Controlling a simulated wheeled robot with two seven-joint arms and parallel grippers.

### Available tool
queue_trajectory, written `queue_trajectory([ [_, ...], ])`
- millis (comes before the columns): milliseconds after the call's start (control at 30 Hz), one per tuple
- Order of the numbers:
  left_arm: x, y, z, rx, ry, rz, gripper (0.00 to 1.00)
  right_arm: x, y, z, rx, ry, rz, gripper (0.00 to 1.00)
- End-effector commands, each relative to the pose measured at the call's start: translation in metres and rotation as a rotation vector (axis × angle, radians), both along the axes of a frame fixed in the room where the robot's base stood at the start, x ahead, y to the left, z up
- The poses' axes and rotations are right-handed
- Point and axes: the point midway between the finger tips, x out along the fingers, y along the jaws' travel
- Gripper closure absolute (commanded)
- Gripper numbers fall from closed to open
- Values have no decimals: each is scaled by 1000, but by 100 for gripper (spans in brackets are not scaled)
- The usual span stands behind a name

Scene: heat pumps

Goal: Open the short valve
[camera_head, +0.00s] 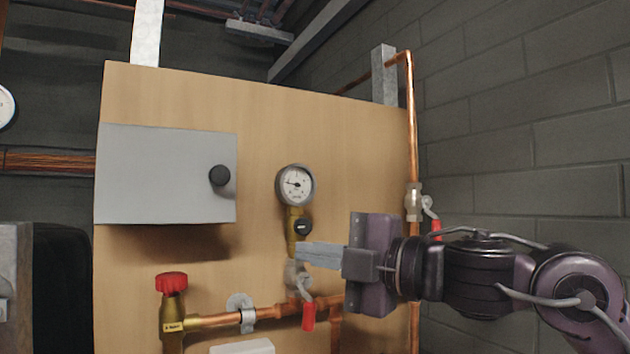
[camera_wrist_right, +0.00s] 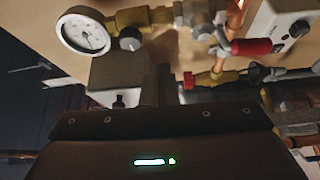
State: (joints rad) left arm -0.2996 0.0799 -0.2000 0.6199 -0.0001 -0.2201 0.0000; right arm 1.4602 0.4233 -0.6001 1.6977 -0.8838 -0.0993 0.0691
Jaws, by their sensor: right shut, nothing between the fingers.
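A valve with a short red lever (camera_head: 308,316) sits on the copper pipework below the round gauge (camera_head: 295,185); its lever hangs down, tilted slightly. The red lever also shows in the right wrist view (camera_wrist_right: 250,46), near the gauge (camera_wrist_right: 85,32). A second red-levered valve (camera_head: 436,229) is on the vertical pipe at the right, partly behind my arm. The frames do not label which is the short valve. My right gripper (camera_head: 300,253) is shut and empty, its fingertips in front of the fitting between gauge and lever. Contact cannot be told. My left gripper is out of view.
A grey box with a black knob (camera_head: 166,175) juts from the wooden panel (camera_head: 350,130) at the left. A red-knobbed brass valve (camera_head: 172,283) stands below it. The vertical copper pipe (camera_head: 411,130) and block wall (camera_head: 530,150) bound the right side.

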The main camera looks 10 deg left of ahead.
Motion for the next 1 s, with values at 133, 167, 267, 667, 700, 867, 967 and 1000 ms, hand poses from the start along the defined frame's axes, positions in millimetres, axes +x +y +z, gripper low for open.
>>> queue_trajectory([
  [133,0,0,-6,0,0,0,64,-1,1,37,1,-4,2,100],
  [167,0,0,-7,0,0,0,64,-2,1,44,0,-5,2,100],
  [267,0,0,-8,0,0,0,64,-2,1,66,0,-2,2,100],
  [667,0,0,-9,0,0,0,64,-2,1,105,-3,0,3,100],
  [700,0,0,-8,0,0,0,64,-2,1,105,-3,0,3,100],
  [867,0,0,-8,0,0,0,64,-1,1,105,-3,0,3,100],
  [967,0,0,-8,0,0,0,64,-1,1,105,-2,0,3,100],
  [1000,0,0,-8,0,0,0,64,-1,1,105,-2,0,2,100],
])
